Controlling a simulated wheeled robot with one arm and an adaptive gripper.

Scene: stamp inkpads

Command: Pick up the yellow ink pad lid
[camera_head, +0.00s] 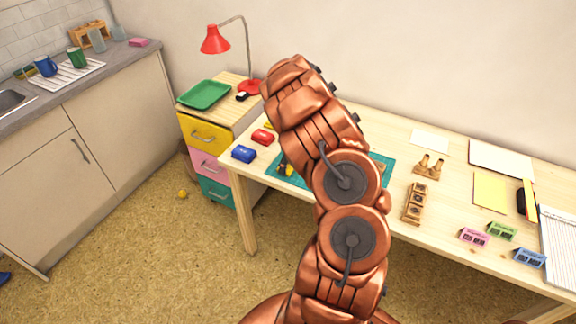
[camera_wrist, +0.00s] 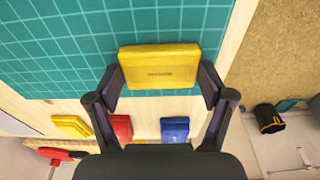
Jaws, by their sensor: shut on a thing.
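The yellow ink pad lid (camera_wrist: 160,66), a flat yellow block with small dark print, sits between the two dark fingertips of my gripper (camera_wrist: 160,84) in the wrist view. The fingers are shut on its two short sides. It is over the green cutting mat (camera_wrist: 60,45) near the mat's edge; I cannot tell whether it touches the mat. In the head view my arm hides most of this, with a bit of yellow showing beside my gripper (camera_head: 285,168). A second yellow piece (camera_wrist: 72,126) lies on the table in the wrist view.
A red ink pad (camera_head: 262,136) and a blue ink pad (camera_head: 243,154) lie near the table's left end. A red lamp (camera_head: 215,40) and a green tray (camera_head: 204,95) stand on the drawer unit. Wooden stamps (camera_head: 414,203) and small printed boxes (camera_head: 474,237) are to the right.

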